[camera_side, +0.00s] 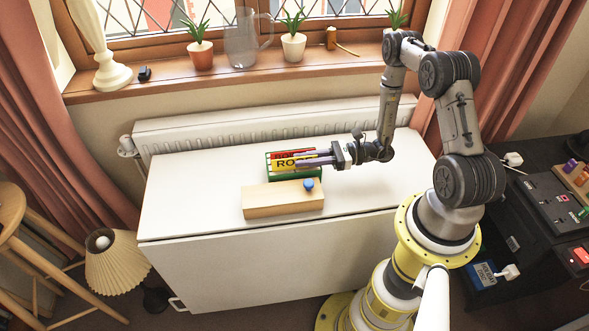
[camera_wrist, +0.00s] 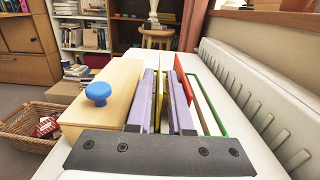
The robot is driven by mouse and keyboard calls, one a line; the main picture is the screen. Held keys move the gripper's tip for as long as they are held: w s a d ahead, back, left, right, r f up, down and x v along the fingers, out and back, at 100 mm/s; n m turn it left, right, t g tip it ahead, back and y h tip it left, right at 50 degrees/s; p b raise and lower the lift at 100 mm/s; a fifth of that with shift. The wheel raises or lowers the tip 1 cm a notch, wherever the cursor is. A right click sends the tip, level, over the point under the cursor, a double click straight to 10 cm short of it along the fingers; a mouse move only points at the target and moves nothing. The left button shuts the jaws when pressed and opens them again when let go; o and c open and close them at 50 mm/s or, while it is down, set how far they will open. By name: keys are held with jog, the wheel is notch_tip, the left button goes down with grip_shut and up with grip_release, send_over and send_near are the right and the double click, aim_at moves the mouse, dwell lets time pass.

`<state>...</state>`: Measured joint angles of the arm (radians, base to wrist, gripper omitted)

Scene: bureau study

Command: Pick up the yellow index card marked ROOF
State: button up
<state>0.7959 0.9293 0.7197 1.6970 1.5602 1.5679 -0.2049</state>
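The yellow card (camera_side: 283,165) marked with "RO" and partly hidden lettering stands upright on the white cabinet top in the side view. In the wrist view, it is a thin yellow edge (camera_wrist: 158,92) between my fingers. My gripper (camera_side: 303,159) reaches in from the right, and its purple fingers cover the card's right part. In the wrist view my gripper (camera_wrist: 162,98) has one finger on each side of the card, with a gap showing between them. A red card (camera_side: 286,153) stands just behind and also shows in the wrist view (camera_wrist: 184,78).
A green frame (camera_side: 291,176) surrounds the cards. A wooden box (camera_side: 270,203) with a blue knob (camera_side: 308,184) sits close in front. The radiator (camera_side: 240,122) runs behind. The cabinet top (camera_side: 190,200) is clear to the left.

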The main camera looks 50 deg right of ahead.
aim_at(285, 164)
jog(key=shift+x, duration=1.4)
grip_shut()
jog(key=shift+r, duration=0.1)
